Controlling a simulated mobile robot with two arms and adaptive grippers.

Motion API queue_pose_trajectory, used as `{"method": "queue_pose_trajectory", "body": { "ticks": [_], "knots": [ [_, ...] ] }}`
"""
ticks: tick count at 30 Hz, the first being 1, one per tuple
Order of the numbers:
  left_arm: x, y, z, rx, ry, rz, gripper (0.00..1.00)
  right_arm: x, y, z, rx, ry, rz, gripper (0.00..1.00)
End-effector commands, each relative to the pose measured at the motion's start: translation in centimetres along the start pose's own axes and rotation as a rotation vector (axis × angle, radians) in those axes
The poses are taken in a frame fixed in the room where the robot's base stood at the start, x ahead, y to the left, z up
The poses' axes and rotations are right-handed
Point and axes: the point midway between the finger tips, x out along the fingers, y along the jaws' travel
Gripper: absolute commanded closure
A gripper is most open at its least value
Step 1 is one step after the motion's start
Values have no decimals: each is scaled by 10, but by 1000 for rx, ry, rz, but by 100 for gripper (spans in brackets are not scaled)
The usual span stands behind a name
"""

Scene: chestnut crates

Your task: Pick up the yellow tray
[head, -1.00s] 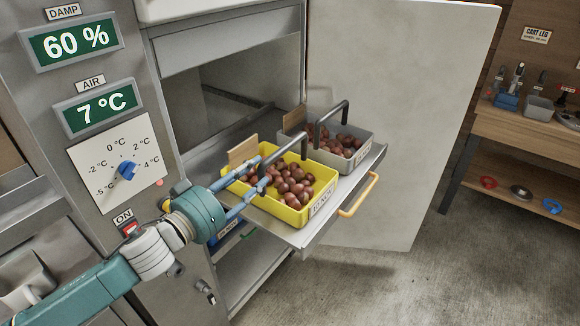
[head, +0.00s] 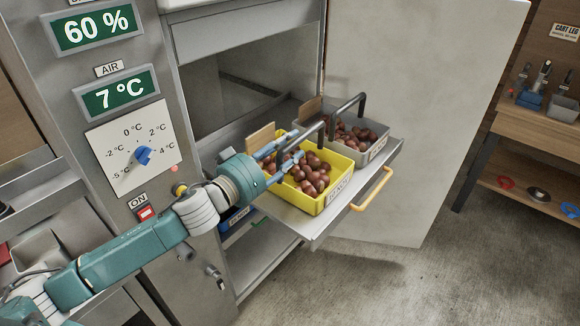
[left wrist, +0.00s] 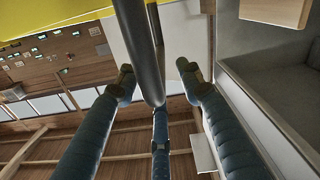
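The yellow tray (head: 319,206) holds brown chestnuts and stands on a pulled-out metal shelf of the cabinet. A dark arched handle (head: 304,137) rises over it. My left gripper (head: 288,152) is at the handle's near-left part, above the tray's left side. In the left wrist view, the left gripper's fingers (left wrist: 155,72) are spread, with the dark handle bar (left wrist: 136,40) running between them and a gap to each side finger. The yellow tray's edge (left wrist: 50,18) shows there at upper left. My right gripper is not in view.
A grey crate of chestnuts (head: 378,146) with its own handle stands just behind the yellow tray. The shelf has an orange pull handle (head: 372,190) in front. The open cabinet door (head: 420,110) stands behind. A workbench (head: 545,118) is at far right.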

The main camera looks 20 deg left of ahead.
Motion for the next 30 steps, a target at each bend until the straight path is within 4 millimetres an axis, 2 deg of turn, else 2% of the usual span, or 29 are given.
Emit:
{"method": "queue_pose_trajectory", "body": {
  "ticks": [3,8,17,18,23,24,30],
  "knots": [
    [18,2,2,1,3,0,63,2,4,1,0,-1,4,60],
    [36,2,2,1,3,-1,63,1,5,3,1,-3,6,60],
    [41,2,4,0,0,-1,63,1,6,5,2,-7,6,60],
    [41,2,3,0,0,-1,65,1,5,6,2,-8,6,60],
    [41,2,3,1,0,-1,96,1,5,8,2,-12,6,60],
    [41,2,4,1,0,-1,100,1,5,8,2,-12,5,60],
    [40,2,4,0,0,-1,100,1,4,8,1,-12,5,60]
  ]
}}
